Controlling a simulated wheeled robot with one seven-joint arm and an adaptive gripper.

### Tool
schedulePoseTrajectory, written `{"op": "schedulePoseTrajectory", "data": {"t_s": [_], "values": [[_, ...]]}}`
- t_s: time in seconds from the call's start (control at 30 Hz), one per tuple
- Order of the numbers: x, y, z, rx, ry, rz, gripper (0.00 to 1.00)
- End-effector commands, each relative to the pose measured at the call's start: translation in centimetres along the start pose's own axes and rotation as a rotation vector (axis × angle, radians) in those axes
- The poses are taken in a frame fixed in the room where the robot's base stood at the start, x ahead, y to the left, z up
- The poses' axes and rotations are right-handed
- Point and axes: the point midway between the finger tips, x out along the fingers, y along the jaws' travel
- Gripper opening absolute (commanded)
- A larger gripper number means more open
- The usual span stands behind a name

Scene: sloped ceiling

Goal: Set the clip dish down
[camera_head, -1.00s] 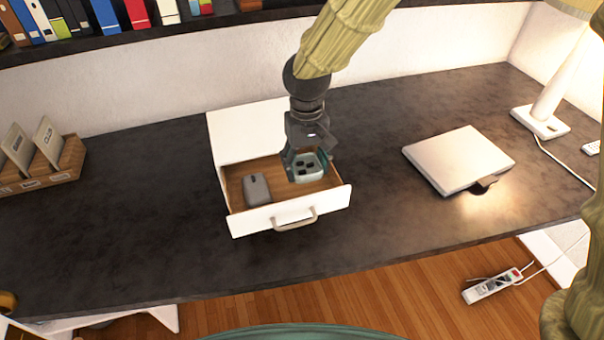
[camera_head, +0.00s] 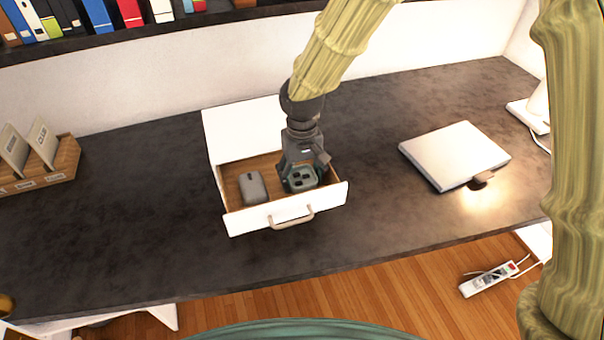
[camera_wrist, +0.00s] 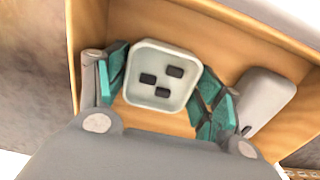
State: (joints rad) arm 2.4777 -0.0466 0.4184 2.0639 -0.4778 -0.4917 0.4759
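The clip dish (camera_head: 302,178) is a small pale grey-green square dish with several dark pieces in it. It is inside the open drawer, on the right side. In the wrist view the dish (camera_wrist: 163,98) sits between the teal finger pads of my gripper (camera_wrist: 163,85). The pads appear to touch it on both sides. In the head view my gripper (camera_head: 301,176) reaches down into the drawer from above. The dish's underside is hidden, so I cannot tell whether it touches the drawer floor.
The white drawer unit (camera_head: 240,130) stands on the dark desk (camera_head: 130,200) with its drawer pulled out. A grey mouse (camera_head: 252,187) lies left of the dish; the mouse (camera_wrist: 266,95) is close to my right-hand finger in the wrist view. A closed laptop (camera_head: 455,155) lies to the right.

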Motion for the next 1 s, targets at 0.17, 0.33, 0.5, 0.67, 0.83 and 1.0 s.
{"op": "schedulePoseTrajectory", "data": {"t_s": [0.17, 0.33, 0.5, 0.67, 0.83, 1.0], "values": [[-0.1, 0.0, 0.0, 0.000, 0.000, 0.000, 0.71], [-0.2, 0.0, 0.0, 0.000, 0.001, 0.000, 0.71], [-1.5, 0.0, -0.1, 0.000, 0.003, 0.000, 0.71], [-4.0, 0.0, -0.1, 0.001, 0.004, -0.001, 0.71], [-7.1, 0.0, -0.1, 0.001, 0.005, -0.001, 0.71], [-9.8, 0.0, -0.1, 0.000, 0.003, -0.001, 0.71]]}}
